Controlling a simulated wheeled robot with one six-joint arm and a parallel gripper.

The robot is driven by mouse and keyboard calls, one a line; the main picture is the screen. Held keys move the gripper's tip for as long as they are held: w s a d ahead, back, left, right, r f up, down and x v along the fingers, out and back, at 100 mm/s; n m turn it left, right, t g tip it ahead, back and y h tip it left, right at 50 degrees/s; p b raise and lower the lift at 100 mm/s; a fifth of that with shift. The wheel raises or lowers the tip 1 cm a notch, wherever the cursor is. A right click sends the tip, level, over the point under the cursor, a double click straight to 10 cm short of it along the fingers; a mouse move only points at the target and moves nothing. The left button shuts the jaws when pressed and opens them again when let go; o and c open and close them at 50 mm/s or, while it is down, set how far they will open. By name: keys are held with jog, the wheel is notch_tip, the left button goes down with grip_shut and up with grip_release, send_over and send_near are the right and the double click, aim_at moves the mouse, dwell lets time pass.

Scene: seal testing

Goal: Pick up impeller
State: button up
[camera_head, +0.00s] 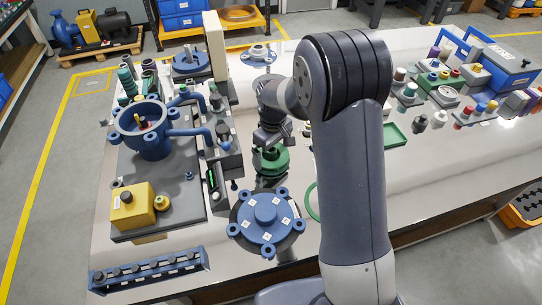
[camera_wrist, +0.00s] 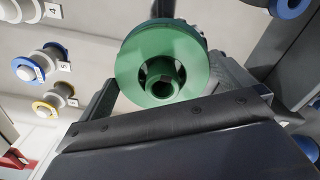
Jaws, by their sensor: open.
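The impeller (camera_head: 272,164) is a green round part with a flange and a hub, standing on the white table just behind the blue flanged cover. In the wrist view the green impeller (camera_wrist: 135,68) shows its round face and hollow central hub. My gripper (camera_head: 268,142) is just above the impeller in the head view and hides part of its top. In the wrist view the two fingers of my gripper (camera_wrist: 165,78) stand apart, one to each side of the impeller's lower part. I cannot tell whether either finger touches it.
A blue flanged cover (camera_head: 266,213) lies in front of the impeller. To the left is a dark plate (camera_head: 150,222) with a blue pump housing (camera_head: 143,143) and a yellow box (camera_head: 131,207). A green tray (camera_head: 394,135) lies to the right. The table's front right is bare.

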jog(key=shift+f, duration=0.1)
jog(key=c, duration=0.9)
